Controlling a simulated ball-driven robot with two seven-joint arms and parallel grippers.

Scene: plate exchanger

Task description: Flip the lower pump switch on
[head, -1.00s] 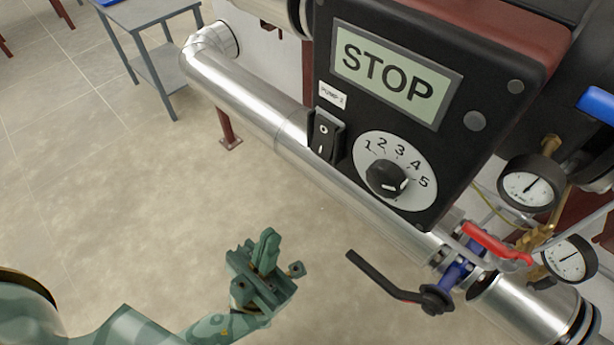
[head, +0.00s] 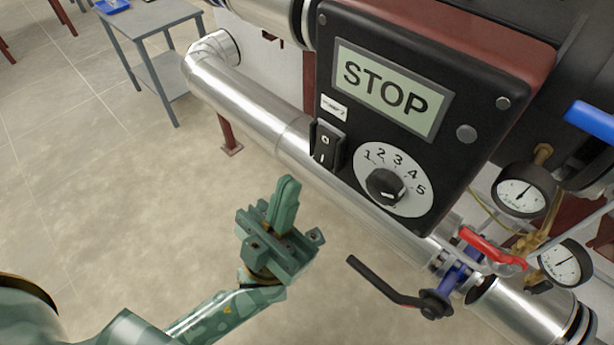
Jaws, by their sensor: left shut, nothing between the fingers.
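The black rocker switch (head: 325,145), marked O above and I below, sits on the left side of a black pump control box (head: 453,163), under a small white label (head: 334,107). The box's display (head: 391,89) reads STOP. A round dial (head: 394,180) numbered 1 to 5 is right of the switch. My left gripper (head: 289,186) is shut and empty, its fingers pointing up, below and left of the switch and apart from it. My right gripper is not in view.
A silver pipe (head: 262,115) runs diagonally behind the box. A black lever handle (head: 382,283), a red valve handle (head: 490,247) and two gauges (head: 524,191) are at the lower right. A grey table (head: 150,22) stands at the upper left.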

